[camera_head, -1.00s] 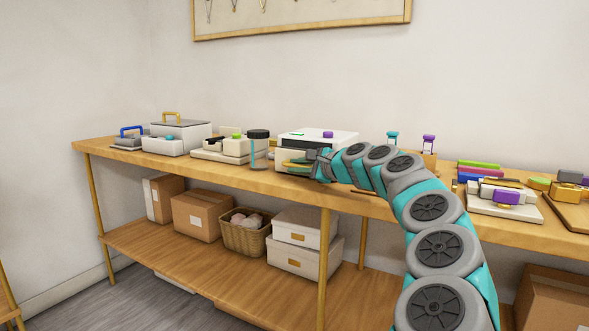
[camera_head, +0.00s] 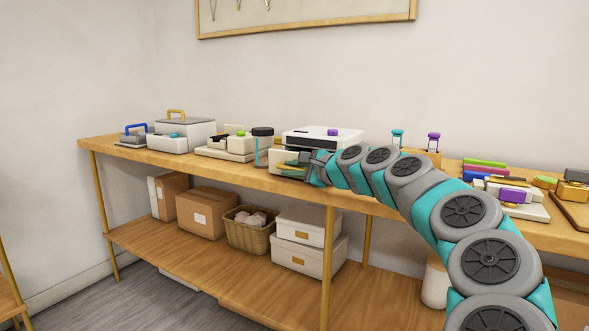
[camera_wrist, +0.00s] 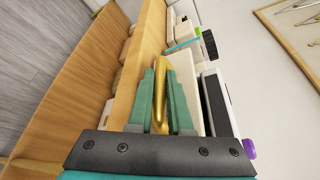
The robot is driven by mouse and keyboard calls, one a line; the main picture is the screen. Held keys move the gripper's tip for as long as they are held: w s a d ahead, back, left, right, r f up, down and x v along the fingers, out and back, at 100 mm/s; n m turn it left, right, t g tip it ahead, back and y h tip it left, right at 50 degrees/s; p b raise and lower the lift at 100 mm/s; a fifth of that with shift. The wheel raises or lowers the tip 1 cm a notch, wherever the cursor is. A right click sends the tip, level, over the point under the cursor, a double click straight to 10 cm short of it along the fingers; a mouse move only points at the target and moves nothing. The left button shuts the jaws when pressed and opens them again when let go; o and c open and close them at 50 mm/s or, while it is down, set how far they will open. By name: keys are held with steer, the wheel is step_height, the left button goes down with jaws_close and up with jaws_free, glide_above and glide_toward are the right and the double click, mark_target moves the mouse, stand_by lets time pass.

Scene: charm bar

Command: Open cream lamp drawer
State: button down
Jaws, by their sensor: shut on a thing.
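The cream lamp drawer (camera_head: 280,157) is in the white unit on the bench. Its front stands out toward me from under the white top (camera_head: 318,134), so it is at least partly open. It also shows as a cream panel in the wrist view (camera_wrist: 184,72). My gripper (camera_head: 296,169) is at the drawer front. In the wrist view, the teal fingers (camera_wrist: 161,85) are shut on the gold handle (camera_wrist: 160,72), one on each side. The drawer's inside is hidden.
A black-lidded jar (camera_head: 263,147) stands just left of the drawer. Farther left are a white block set (camera_head: 232,150) and a box with a gold handle (camera_head: 187,134). Trays with coloured blocks (camera_head: 510,200) lie to the right. Space in front of the bench is open.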

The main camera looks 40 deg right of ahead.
steer(key=s+a, duration=0.3)
steer(key=a, duration=0.4)
steer(key=shift+r, duration=0.15)
steer(key=c, duration=0.8)
jaws_free()
steer(key=shift+c, duration=0.2)
steer(key=shift+s, duration=0.1)
steer(key=v, duration=0.7)
steer(key=shift+s+b, duration=0.25)
steer(key=shift+b, duration=0.1)
